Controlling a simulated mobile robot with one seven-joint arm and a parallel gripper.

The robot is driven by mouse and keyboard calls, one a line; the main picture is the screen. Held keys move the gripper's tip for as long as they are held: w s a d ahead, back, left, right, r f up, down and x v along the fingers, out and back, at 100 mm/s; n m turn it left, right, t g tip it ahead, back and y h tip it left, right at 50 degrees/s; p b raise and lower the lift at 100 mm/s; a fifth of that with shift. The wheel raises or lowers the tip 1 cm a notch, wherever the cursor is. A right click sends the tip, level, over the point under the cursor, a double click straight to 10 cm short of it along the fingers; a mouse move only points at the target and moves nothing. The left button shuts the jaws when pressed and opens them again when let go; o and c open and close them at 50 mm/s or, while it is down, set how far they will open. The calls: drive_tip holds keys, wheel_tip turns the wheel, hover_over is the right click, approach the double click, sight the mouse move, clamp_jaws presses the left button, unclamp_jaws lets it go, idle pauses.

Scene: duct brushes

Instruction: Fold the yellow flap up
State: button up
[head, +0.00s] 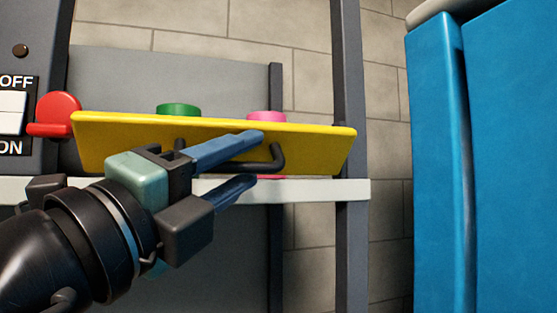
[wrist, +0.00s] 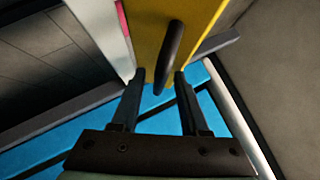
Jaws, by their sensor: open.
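The yellow flap (head: 315,143) is a long panel in the middle of the head view, its broad face turned toward me. It also fills the top of the wrist view (wrist: 194,22). A dark bar handle (head: 277,158) sticks out from its face. My gripper (head: 259,160) is open at the handle, with one blue finger above the bar and one below it in the head view. In the wrist view the handle (wrist: 173,50) shows between the open fingertips (wrist: 157,82). I cannot tell whether either finger touches it. The fingers hide part of the handle.
A green knob (head: 178,109) and a pink knob (head: 266,116) show just behind the flap's upper edge. A red part (head: 58,113) and an ON/OFF switch (head: 12,113) are at left. A pale rail (head: 325,189) runs below. A blue cabinet (head: 505,150) stands at right.

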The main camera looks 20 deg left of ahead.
clamp_jaws()
idle(1.4)
